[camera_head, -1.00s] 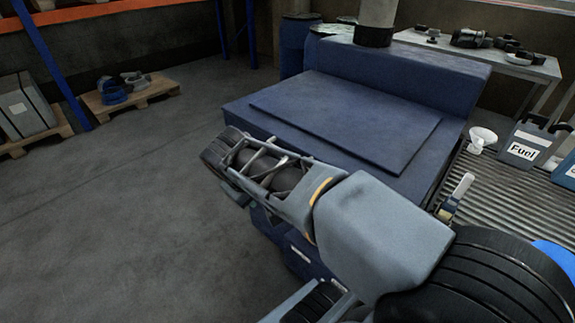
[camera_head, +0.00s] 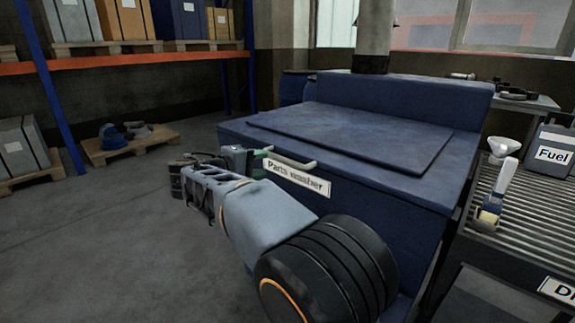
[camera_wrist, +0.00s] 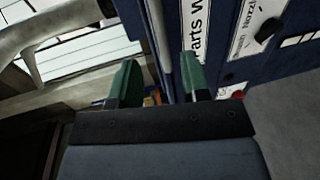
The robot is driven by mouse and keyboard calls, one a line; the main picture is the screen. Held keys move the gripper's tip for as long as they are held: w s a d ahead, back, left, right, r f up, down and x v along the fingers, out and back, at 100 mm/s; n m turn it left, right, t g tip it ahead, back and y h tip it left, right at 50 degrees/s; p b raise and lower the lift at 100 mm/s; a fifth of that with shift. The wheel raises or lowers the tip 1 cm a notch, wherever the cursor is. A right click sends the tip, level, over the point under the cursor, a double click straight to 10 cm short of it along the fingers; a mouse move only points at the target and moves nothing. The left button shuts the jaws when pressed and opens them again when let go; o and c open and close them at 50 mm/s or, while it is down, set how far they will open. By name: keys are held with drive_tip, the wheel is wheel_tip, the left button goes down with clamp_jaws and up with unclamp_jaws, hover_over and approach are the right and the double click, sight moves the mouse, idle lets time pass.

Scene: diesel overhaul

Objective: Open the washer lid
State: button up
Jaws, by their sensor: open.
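The blue parts washer (camera_head: 400,195) stands ahead, with a white "Parts washer" label on its front. Its flat blue lid (camera_head: 350,137) lies level on top, shut. A pale bar handle (camera_head: 297,162) runs along the front edge above the label. My gripper (camera_head: 262,158) is open at the left end of this handle, with its green fingers close to it. In the wrist view, my gripper (camera_wrist: 160,62) has one green finger on each side of the bar handle (camera_wrist: 158,35), with gaps between. Whether either finger touches the bar cannot be told.
A ribbed bench (camera_head: 535,215) with a fuel can (camera_head: 552,152), a white funnel (camera_head: 503,147) and a brush (camera_head: 497,195) adjoins the washer on the right. A pallet (camera_head: 130,145) and shelving stand at the left.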

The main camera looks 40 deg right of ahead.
sight(281, 160)
drive_tip(key=b+x, duration=0.1)
drive_tip(key=x, duration=0.9)
drive_tip(key=shift+w+d+f+b, duration=0.1)
drive_tip(key=shift+d+f+b, duration=0.05)
drive_tip(key=shift+d+b, duration=0.2)
